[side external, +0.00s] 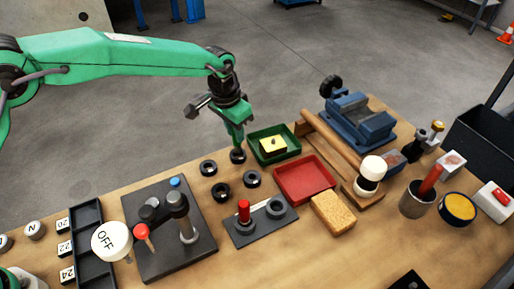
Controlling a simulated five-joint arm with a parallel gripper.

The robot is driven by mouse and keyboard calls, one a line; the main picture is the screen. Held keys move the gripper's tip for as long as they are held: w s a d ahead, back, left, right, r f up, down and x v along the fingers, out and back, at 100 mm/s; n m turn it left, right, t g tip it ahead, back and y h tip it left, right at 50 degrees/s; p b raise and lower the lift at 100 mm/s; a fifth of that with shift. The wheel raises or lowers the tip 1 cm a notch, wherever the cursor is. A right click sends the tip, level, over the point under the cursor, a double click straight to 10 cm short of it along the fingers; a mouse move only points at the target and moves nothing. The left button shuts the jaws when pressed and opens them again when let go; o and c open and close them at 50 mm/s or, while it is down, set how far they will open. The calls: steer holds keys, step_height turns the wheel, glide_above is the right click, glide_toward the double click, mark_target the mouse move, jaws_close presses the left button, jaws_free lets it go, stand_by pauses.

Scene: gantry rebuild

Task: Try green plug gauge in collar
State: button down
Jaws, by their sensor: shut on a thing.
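My gripper (236,138) points down near the middle of the bench, its jaws shut on a slim green piece, which I take to be the green plug gauge (238,149); green jaws and green piece blend together. Its lower end is at a black collar (238,157), overlapping its opening; I cannot tell how deep it sits. More black collars lie close by on the wood: one to the left (208,168), one in front (221,191) and one to the right (251,179).
A green tray (287,133) with a yellow block (273,146) and a red tray (315,195) stand right of the collars. A dark fixture with posts (170,260) stands front left. A blue vise (360,122) and a wooden-handled mallet (340,147) are at the back right.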

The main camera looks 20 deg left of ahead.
steer(key=shift+f, duration=0.7)
stand_by(0.9)
steer(key=shift+r, duration=0.2)
stand_by(0.4)
steer(key=shift+r, duration=2.85)
steer(key=shift+a, duration=0.1)
